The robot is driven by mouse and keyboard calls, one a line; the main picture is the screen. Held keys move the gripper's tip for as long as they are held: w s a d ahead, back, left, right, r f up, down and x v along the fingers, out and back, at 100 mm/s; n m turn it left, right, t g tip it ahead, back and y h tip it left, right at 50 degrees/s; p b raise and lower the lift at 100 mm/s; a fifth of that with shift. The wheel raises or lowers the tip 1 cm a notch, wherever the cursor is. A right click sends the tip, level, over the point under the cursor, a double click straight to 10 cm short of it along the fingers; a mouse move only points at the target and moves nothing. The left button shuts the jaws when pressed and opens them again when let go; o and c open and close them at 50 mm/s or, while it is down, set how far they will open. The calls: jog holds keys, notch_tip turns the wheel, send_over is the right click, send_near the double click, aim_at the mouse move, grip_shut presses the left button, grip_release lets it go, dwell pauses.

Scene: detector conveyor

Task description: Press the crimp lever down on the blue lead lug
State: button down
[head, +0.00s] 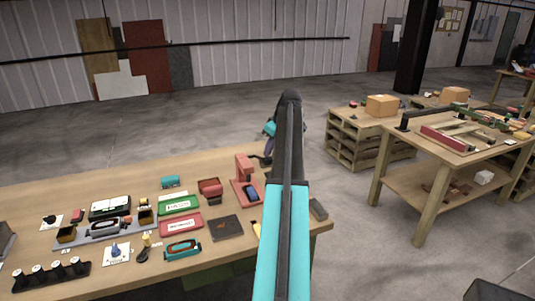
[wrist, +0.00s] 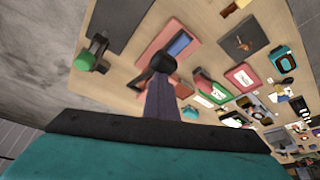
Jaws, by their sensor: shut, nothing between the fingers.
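A red press-like stand (head: 243,170) with a blue piece (head: 251,192) on its base stands near the right end of the workbench. In the wrist view its red base (wrist: 158,40) and the blue piece (wrist: 180,46) lie beyond my gripper. A dark arm-like part (wrist: 142,84), perhaps the crimp lever, reaches out beside my fingers. My gripper (wrist: 163,84) is shut and empty, its fingers pointing toward the stand; a round black knob (wrist: 165,62) shows at their tips. I cannot tell whether they touch. In the head view my arm hides much of this area.
Red and green trays (head: 181,224), a dark square plate (head: 226,228) and several small parts cover the workbench (head: 60,195). A green-ended device (wrist: 88,58) sits near the bench edge in the wrist view. A second table (head: 440,150) stands at right, with open floor between.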

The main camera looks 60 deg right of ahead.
aim_at(270, 158)
jog(key=shift+b+x, duration=0.35)
jog(key=shift+x, duration=0.65)
jog(key=shift+s+f+b, duration=0.1)
jog(key=shift+f+b, duration=0.3)
jog(key=shift+f, duration=0.65)
jog(key=shift+s+f+b, duration=0.15)
jog(key=shift+f+b, duration=0.2)
jog(key=shift+f, duration=0.7)
jog(key=shift+r, duration=0.15)
